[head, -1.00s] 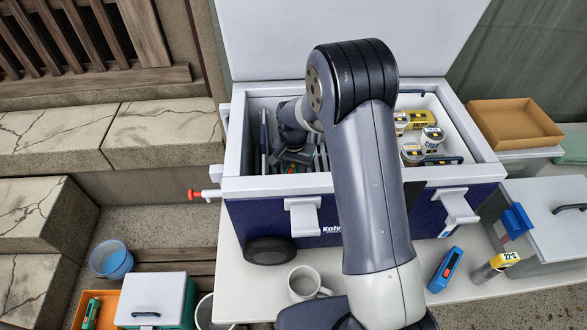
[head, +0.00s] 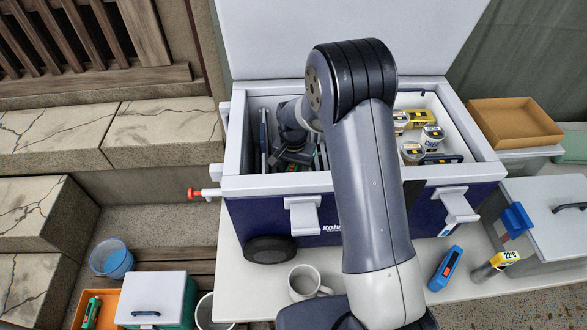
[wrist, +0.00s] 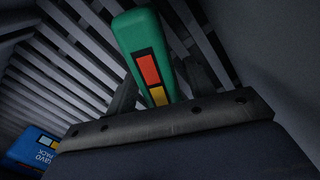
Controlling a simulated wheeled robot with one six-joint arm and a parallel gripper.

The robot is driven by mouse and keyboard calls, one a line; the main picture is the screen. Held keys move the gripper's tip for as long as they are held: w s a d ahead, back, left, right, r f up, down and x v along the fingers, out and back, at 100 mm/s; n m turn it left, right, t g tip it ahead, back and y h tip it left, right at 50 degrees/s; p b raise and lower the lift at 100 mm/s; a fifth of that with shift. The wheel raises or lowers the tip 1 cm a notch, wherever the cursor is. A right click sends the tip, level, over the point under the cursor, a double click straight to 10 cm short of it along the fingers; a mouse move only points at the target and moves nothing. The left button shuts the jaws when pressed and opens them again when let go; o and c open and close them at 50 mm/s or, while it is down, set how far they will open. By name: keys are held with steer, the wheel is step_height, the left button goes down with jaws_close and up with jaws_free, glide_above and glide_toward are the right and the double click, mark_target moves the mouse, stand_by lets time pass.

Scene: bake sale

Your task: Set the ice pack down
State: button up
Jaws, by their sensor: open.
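A green pack (wrist: 148,55) with a red and a yellow patch stands between the two fingers in the wrist view. My gripper (wrist: 165,80) is open, with a finger on either side of the pack; I cannot tell whether either touches it. In the head view my gripper (head: 291,158) is down inside the left part of the open cooler (head: 234,150), partly hidden by my own arm. A blue pack (wrist: 30,146) with the word PACK lies at the lower left of the wrist view. Grey slats (wrist: 60,62) run behind the green pack.
The cooler's right side holds several white tubs (head: 431,137) and a yellow box (head: 420,117). The cooler's walls stand close around my gripper.

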step_height(320, 180, up, 12)
steer(key=b, duration=0.1)
steer(key=shift+c, duration=0.4)
stand_by(1.2)
